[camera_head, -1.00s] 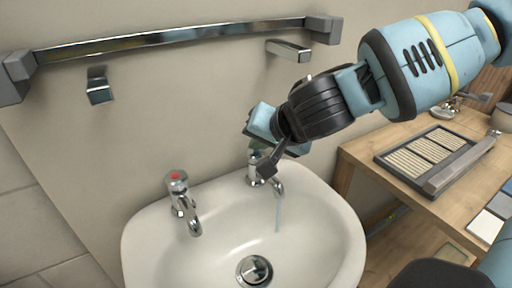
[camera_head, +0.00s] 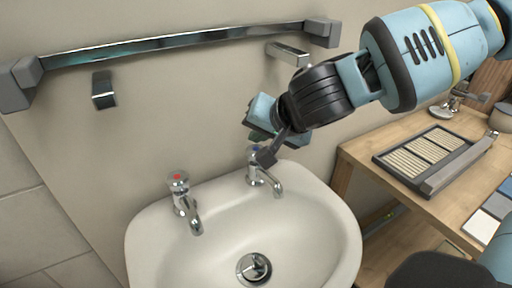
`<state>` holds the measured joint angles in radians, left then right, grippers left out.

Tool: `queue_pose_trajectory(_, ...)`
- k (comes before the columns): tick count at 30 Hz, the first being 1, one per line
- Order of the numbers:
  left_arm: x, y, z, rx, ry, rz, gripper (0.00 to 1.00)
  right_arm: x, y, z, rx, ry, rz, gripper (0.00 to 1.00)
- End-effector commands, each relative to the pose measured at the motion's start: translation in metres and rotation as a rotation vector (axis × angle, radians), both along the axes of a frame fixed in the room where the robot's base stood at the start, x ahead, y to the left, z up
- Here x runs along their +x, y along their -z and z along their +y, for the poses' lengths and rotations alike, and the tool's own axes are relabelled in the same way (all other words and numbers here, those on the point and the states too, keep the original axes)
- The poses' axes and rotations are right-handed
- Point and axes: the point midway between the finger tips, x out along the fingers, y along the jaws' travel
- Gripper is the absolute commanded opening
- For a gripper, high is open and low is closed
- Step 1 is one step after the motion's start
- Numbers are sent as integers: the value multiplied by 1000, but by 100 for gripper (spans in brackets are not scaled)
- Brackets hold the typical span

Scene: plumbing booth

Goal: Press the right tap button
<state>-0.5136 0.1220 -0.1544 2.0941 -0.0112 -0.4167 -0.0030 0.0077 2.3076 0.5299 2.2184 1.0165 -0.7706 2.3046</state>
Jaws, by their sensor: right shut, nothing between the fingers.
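The right tap (camera_head: 264,178) is chrome and stands on the back right rim of the white basin (camera_head: 335,222). Its top button is mostly hidden behind my right gripper (camera_head: 266,157). That gripper is shut and empty, its fingertips pointing down at the tap's top; I cannot tell whether they touch it. No water shows from the right tap's spout. The left tap (camera_head: 184,203), with a red-marked button, stands on the basin's back left rim, clear of the gripper. My left gripper is not in view.
A metal rail (camera_head: 180,43) and two small hooks, one at the left (camera_head: 104,91) and one at the right (camera_head: 288,53), are on the wall. A wooden table (camera_head: 372,146) with a slatted tray (camera_head: 431,158) stands right of the basin. The drain (camera_head: 253,268) is clear.

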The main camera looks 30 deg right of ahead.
Motion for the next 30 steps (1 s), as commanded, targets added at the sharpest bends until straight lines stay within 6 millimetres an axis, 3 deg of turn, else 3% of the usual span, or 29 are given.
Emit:
queue_pose_trajectory(16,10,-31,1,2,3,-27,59,0,-47,0,-1,-1,-3,0)
queue_pose_trajectory(30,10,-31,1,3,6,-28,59,0,-48,0,0,-1,-1,0)
